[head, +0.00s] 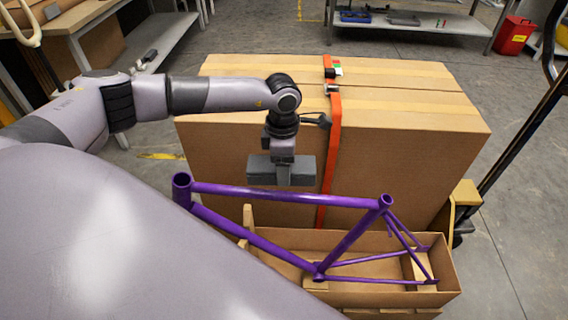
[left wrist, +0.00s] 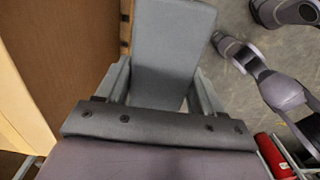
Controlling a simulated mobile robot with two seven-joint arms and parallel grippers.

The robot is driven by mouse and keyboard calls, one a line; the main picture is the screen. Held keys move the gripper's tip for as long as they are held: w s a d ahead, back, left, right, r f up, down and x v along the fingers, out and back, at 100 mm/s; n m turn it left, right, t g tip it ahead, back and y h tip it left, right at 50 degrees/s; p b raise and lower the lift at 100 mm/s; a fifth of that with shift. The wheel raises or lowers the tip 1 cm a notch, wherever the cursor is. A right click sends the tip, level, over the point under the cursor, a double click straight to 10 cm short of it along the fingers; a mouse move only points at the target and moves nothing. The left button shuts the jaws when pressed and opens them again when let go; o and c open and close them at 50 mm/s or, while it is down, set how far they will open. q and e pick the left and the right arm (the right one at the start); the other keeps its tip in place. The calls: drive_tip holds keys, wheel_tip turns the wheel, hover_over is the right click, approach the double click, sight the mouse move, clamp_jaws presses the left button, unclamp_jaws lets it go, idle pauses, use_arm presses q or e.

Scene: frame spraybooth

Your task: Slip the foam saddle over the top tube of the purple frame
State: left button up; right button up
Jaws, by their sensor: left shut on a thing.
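The purple frame (head: 340,246) stands in an open cardboard tray, its top tube (head: 330,199) running nearly level across the picture. My left gripper (head: 283,166) points down and is shut on the grey foam saddle (head: 261,172). The saddle appears just above the left-middle of the top tube, with a narrow gap in the picture; its exact depth relative to the tube is unclear. In the left wrist view the foam (left wrist: 172,50) shows as a grey block between the fingers; its underside is hidden. My right gripper is not in view.
A large cardboard box (head: 400,150) with an orange strap (head: 334,140) stands right behind the frame. The cardboard tray (head: 375,299) surrounds the frame's lower part. A dark upright handle (head: 520,130) rises at the right. A red bin (head: 514,36) is far back right.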

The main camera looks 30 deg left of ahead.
use_arm(q)
drive_tip(key=b, duration=0.4)
hover_over(285, 193)
drive_tip(key=shift+f, duration=2.6)
wheel_tip(285, 193, down, 4)
drive_tip(key=b, duration=0.2)
drive_tip(key=shift+r+b, duration=0.15)
drive_tip(key=shift+b, duration=0.2)
drive_tip(key=o, duration=1.1)
drive_tip(key=shift+f, duration=0.2)
drive_tip(key=shift+a+r, duration=0.1)
drive_tip(key=shift+r, duration=3.5)
